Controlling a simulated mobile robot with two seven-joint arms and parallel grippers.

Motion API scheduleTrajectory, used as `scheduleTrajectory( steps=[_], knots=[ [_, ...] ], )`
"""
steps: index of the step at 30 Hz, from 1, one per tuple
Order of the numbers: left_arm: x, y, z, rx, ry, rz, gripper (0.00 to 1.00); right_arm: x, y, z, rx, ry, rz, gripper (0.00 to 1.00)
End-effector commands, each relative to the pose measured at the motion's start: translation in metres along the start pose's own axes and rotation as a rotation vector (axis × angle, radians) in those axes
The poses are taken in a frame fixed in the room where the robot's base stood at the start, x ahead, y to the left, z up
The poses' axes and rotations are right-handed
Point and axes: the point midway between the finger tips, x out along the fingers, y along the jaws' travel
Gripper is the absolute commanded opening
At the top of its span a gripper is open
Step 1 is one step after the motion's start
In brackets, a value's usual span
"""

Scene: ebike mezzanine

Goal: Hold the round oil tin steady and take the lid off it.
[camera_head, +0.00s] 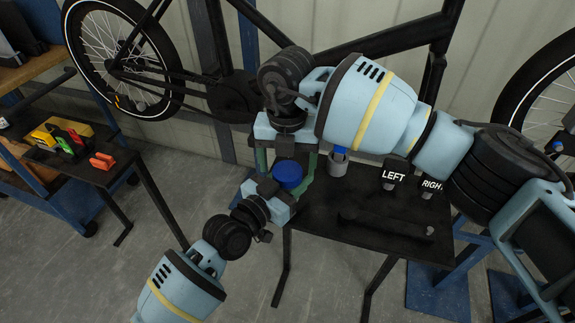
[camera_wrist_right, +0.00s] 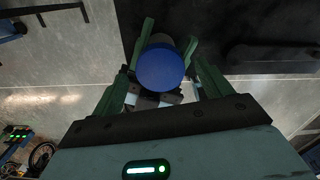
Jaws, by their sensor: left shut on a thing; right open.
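The round oil tin shows mainly as its blue round lid (camera_head: 288,173), at the left end of the black table. In the right wrist view the lid (camera_wrist_right: 160,68) is seen from above, with a sliver of the tin's paler side (camera_wrist_right: 160,40) beyond it. My left gripper (camera_head: 283,190) is shut on the tin, from the near left; its fingertips are mostly hidden. My right gripper (camera_head: 284,162) points down above the tin. Its green fingers stand apart on either side of the lid, open; I see no clear contact.
The black table (camera_head: 355,215) also bears a grey thing with a blue top (camera_head: 339,160), LEFT (camera_head: 394,174) and RIGHT (camera_head: 431,186) signs and a dark long object (camera_head: 385,228). A bicycle stands behind. A side table (camera_head: 85,160) with coloured items is at left.

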Motion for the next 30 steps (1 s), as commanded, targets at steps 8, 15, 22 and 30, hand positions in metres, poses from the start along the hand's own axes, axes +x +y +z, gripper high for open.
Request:
scheduleTrajectory(
  steps=[8, 15, 22, 30],
  knots=[
    [0.000, 0.000, 0.001, 0.000, -0.001, 0.000, 0.00, -0.030, 0.000, 0.000, -0.001, 0.000, -0.001, 0.78],
    [0.000, 0.000, 0.001, 0.000, -0.001, 0.000, 0.00, -0.032, 0.000, 0.000, 0.028, 0.000, 0.000, 0.77],
    [0.000, 0.000, 0.001, 0.000, -0.001, 0.000, 0.00, -0.047, 0.001, 0.000, 0.264, 0.000, 0.002, 0.77],
    [0.000, 0.000, 0.001, 0.000, -0.001, 0.000, 0.00, -0.062, 0.000, 0.000, 0.534, 0.001, -0.001, 0.77]
  ],
)
